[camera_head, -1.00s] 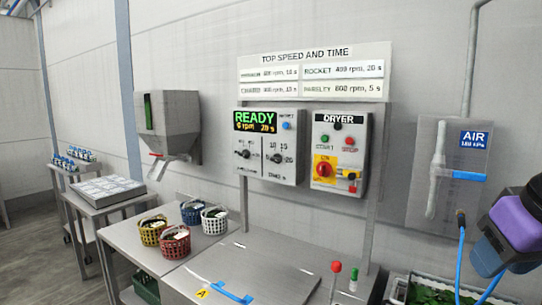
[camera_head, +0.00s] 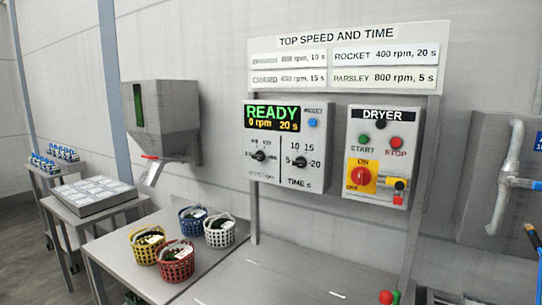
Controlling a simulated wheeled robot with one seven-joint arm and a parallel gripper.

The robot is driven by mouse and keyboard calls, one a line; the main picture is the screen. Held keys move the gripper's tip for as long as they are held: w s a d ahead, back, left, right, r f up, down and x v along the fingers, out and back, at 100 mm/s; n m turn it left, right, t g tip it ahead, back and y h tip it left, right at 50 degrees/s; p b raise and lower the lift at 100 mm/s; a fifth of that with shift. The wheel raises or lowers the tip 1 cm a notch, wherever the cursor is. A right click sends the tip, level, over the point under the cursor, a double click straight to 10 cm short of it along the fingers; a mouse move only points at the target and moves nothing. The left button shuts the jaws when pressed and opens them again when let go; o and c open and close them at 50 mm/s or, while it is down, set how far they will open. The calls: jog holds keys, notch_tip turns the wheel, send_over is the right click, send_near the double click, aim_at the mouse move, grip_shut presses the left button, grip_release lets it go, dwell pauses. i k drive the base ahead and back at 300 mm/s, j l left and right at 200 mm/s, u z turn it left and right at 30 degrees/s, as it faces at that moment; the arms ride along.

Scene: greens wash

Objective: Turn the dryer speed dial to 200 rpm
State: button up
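The speed dial (camera_head: 259,156) is a dark knob at the lower left of the grey control panel (camera_head: 276,184). Its scale numbers are too blurred to read fully. The time dial (camera_head: 300,162) sits to its right, marked 5, 10, 15 and 20. The display (camera_head: 285,117) above reads READY, 0 rpm, 20 s. The dryer box (camera_head: 385,130) to the right has START and STOP buttons and a red ON/OFF switch (camera_head: 361,177). My gripper is not in the picture.
A sign (camera_head: 345,40) above lists speeds and times. A steel hopper (camera_head: 160,110) hangs at left. Several baskets, including a red one (camera_head: 177,265), stand on the steel table (camera_head: 125,290). A pipe (camera_head: 510,160) runs up the wall at right.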

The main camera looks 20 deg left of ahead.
aim_at(260, 155)
jog(key=j+z, duration=0.4)
jog(key=j, duration=3.55)
jog(key=k, duration=0.05)
